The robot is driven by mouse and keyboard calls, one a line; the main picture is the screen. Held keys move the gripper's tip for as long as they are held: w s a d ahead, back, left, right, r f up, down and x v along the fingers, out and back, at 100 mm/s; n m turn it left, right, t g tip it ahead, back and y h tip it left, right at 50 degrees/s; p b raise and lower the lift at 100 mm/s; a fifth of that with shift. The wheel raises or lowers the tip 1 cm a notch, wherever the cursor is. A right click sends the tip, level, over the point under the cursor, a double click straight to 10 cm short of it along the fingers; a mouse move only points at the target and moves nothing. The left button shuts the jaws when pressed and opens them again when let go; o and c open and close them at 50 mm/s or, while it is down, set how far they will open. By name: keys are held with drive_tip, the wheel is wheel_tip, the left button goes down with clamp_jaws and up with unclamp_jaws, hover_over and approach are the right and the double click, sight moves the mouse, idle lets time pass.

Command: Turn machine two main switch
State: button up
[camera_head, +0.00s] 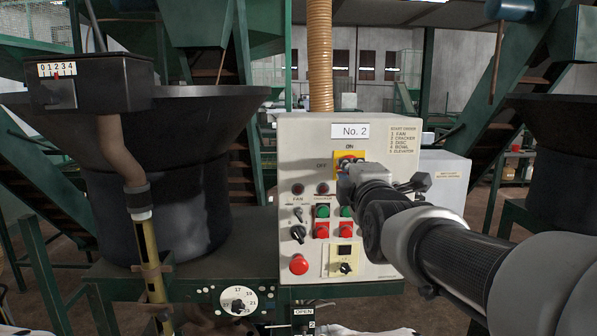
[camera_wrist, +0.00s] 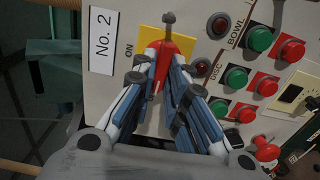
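Machine two's panel (camera_head: 300,250) carries the label "No. 2" (camera_head: 355,130), which also shows sideways in the wrist view (camera_wrist: 102,40). Below it is the main switch, a red handle on a yellow plate (camera_head: 340,158) marked ON and OFF. In the wrist view the red handle (camera_wrist: 172,58) lies between my fingertips. My gripper (camera_wrist: 165,75) reaches the switch from the right in the head view, its fingers drawn in close on both sides of the handle and seeming to touch it. The gripper hides part of the switch and the OFF mark in the wrist view. I cannot tell its setting.
Green and red buttons (camera_wrist: 250,62) and a red emergency knob (camera_head: 299,264) sit lower on the panel. A dark hopper (camera_head: 190,170) and a control box (camera_head: 90,83) stand left. A white box (camera_head: 447,180) stands behind my arm. A green frame surrounds the panel.

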drive_tip(key=o, duration=0.3)
drive_tip(key=shift+o, duration=0.2)
drive_tip(key=s, duration=1.2)
